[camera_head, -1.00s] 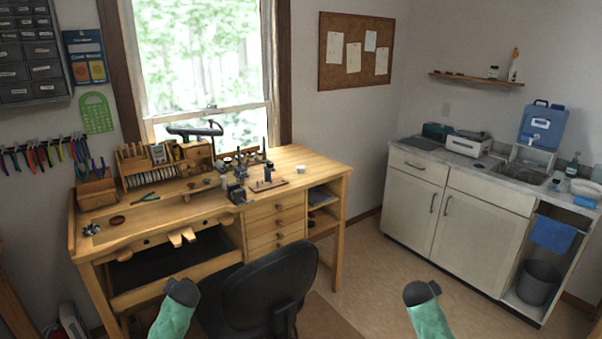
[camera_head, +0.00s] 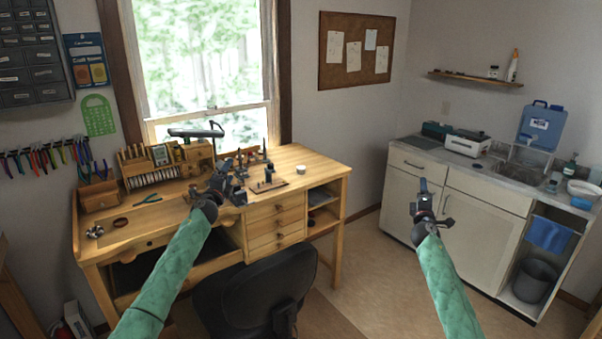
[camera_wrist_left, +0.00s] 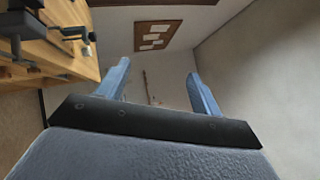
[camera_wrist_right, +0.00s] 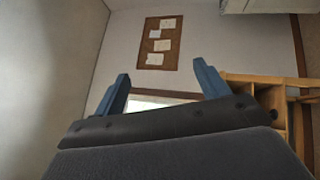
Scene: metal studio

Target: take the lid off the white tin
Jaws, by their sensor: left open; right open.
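A small white round tin (camera_head: 300,169) stands on the right part of the wooden workbench top. It is too small to make out its lid. My left gripper (camera_head: 220,168) is raised in front of the bench, left of the tin and apart from it. In the left wrist view its fingers (camera_wrist_left: 157,75) are spread with nothing between them. My right gripper (camera_head: 423,184) is up in front of the white cabinet, right of the tin and far from it. In the right wrist view its fingers (camera_wrist_right: 160,75) are open and empty.
The workbench (camera_head: 320,173) has small tools and stands (camera_head: 266,180) left of the tin. A black chair (camera_head: 255,290) stands before the bench. A white cabinet (camera_head: 410,205) with a sink is at right. The bench top around the tin is mostly clear.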

